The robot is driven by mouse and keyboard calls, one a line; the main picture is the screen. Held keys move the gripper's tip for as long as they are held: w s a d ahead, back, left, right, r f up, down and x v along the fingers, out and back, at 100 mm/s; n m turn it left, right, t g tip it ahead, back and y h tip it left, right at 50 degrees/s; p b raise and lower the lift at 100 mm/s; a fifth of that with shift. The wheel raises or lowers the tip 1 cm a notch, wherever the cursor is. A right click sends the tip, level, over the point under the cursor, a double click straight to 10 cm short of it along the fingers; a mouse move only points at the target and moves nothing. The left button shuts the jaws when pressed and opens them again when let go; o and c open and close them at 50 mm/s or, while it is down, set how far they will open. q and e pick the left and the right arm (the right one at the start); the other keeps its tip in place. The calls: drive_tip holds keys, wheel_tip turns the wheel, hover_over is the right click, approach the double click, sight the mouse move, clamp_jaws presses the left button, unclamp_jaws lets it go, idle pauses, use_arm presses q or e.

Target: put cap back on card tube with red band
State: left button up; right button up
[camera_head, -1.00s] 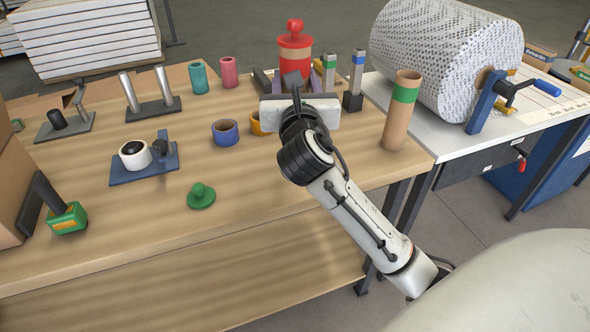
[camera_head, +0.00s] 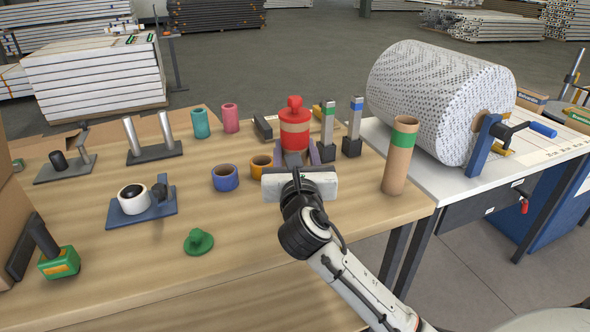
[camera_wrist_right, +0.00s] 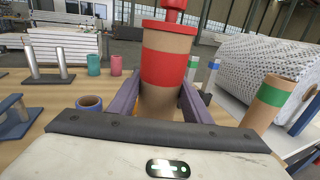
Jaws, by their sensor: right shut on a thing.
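The card tube with the red band (camera_head: 295,139) is upright near the middle of the table. The red cap (camera_head: 294,113), a disc with a knob, sits on its top end. In the right wrist view the tube's red band (camera_wrist_right: 168,69) and the cap (camera_wrist_right: 172,23) show, with bare brown card between them. My right gripper (camera_head: 296,158) is shut on the tube below the band, one finger on each side (camera_wrist_right: 158,100). The gripper body hides the tube's bottom, so I cannot tell whether it touches the table. My left gripper is not in view.
A green-banded tube (camera_head: 400,157) stands to the right, near the table edge. Blue-tipped (camera_head: 355,125) and green-tipped (camera_head: 328,125) posts stand close to the held tube. Blue (camera_head: 225,178) and orange (camera_head: 260,167) rings lie left. A green cap (camera_head: 198,241) lies on open tabletop in front.

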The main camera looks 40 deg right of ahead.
drive_tip(key=shift+f+b, duration=0.45)
drive_tip(key=shift+f, duration=1.95)
drive_tip(key=o, duration=1.5)
drive_tip(key=shift+f, duration=0.1)
drive_tip(key=v, duration=1.2)
